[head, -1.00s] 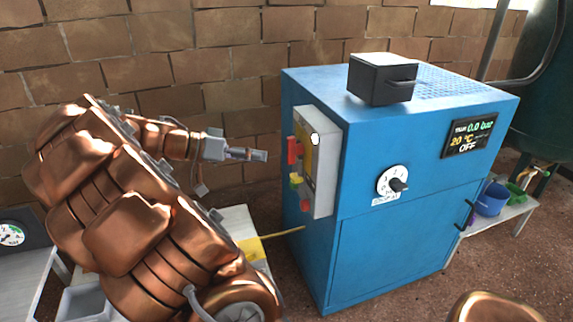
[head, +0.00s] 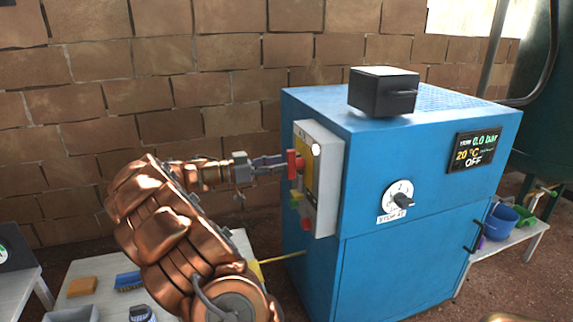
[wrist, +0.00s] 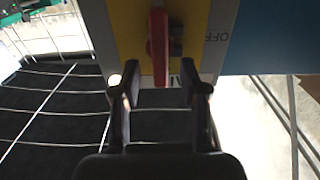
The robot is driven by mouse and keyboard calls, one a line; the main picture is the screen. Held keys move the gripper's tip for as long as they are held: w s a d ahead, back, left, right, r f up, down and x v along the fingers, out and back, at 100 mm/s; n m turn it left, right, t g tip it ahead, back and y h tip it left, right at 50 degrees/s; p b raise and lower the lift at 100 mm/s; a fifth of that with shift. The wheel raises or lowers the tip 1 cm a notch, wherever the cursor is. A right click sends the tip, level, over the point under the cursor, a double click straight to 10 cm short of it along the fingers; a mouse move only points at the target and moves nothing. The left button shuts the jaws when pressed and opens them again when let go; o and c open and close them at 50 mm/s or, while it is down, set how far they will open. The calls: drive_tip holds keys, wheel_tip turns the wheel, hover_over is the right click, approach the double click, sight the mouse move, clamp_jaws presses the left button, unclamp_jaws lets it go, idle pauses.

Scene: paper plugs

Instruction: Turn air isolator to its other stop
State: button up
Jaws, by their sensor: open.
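A red handle (head: 292,160) sits on a yellow plate on the grey control box, on the left side of the blue cabinet. I take it to be the air isolator, but no readable name confirms this. In the wrist view the red handle (wrist: 158,48) stands upright in the picture, on the yellow plate, with the letters OFF upside down to its right. My gripper (head: 284,164) is open at the handle. In the wrist view my gripper (wrist: 158,88) has a finger on each side of the handle's near end. I cannot tell whether they touch it.
The blue cabinet (head: 385,260) carries a black box (head: 383,92) on top, a dial (head: 398,199) and a display (head: 472,149) reading 0.0 bar and OFF. A low table (head: 100,295) stands left and a brick wall behind.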

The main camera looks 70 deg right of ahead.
sight(294, 163)
drive_tip(key=shift+x, duration=1.65)
drive_tip(key=shift+w, duration=0.1)
clamp_jaws()
